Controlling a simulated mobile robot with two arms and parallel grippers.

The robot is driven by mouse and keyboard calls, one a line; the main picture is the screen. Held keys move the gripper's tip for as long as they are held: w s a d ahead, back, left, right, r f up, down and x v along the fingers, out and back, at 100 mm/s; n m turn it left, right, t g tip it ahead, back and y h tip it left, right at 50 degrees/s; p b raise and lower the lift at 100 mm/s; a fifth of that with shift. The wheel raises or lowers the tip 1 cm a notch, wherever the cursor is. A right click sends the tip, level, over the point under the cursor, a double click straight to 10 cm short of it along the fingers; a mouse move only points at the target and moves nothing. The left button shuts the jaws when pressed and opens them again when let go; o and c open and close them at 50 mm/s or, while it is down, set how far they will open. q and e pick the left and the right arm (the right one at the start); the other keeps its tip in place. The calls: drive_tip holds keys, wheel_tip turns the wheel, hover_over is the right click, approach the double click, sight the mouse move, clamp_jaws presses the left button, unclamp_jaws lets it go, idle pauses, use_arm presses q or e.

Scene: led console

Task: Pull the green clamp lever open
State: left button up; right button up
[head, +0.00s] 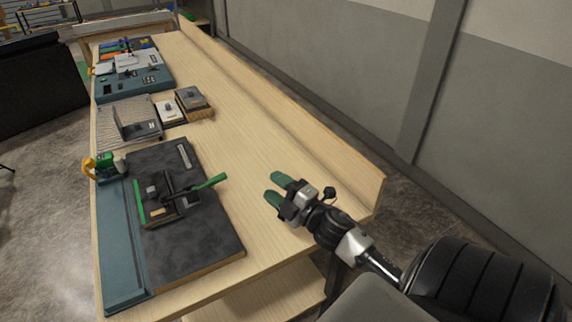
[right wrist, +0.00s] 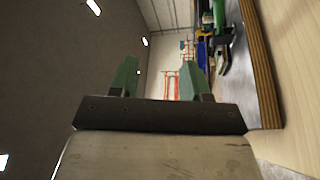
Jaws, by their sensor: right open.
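The green clamp lever (head: 207,184) belongs to a black clamp fixture (head: 165,204) on a dark board (head: 208,247) on the bench. Its green handle points to the right, toward my right gripper. My right gripper (head: 270,188) has green fingertips, is open and empty, and is apart from the lever, to its right over the bench. In the right wrist view the green fingers (right wrist: 154,75) stand apart with nothing between them. A green part at the upper right there (right wrist: 219,15) may be the lever; I cannot tell for sure. My left gripper is not in view.
A teal strip (head: 119,250) runs along the board's left side, with a yellow and green tool (head: 104,166) at its far end. Small fixtures and a grey rack (head: 128,121) stand farther back. Bare wood (head: 250,130) lies to the right, bounded by a raised edge (head: 300,140).

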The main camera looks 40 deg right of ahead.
drive_tip(key=s+a+f+m+g+h, duration=0.2)
drive_tip(key=s+f+m+g+h, duration=0.15)
drive_tip(key=f+m+h, duration=0.35)
drive_tip(key=m+g+y, duration=0.1)
drive_tip(key=m+g, duration=0.3)
drive_tip(key=m, duration=0.1)
hover_over(284, 253)
drive_tip(key=s+a, duration=0.2)
drive_tip(key=f, duration=0.2)
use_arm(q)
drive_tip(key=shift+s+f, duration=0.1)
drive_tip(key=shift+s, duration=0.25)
use_arm(e)
drive_tip(key=shift+s+a+f+g, duration=0.25)
drive_tip(key=shift+s+a+g, duration=0.2)
drive_tip(key=shift+s+g, duration=0.1)
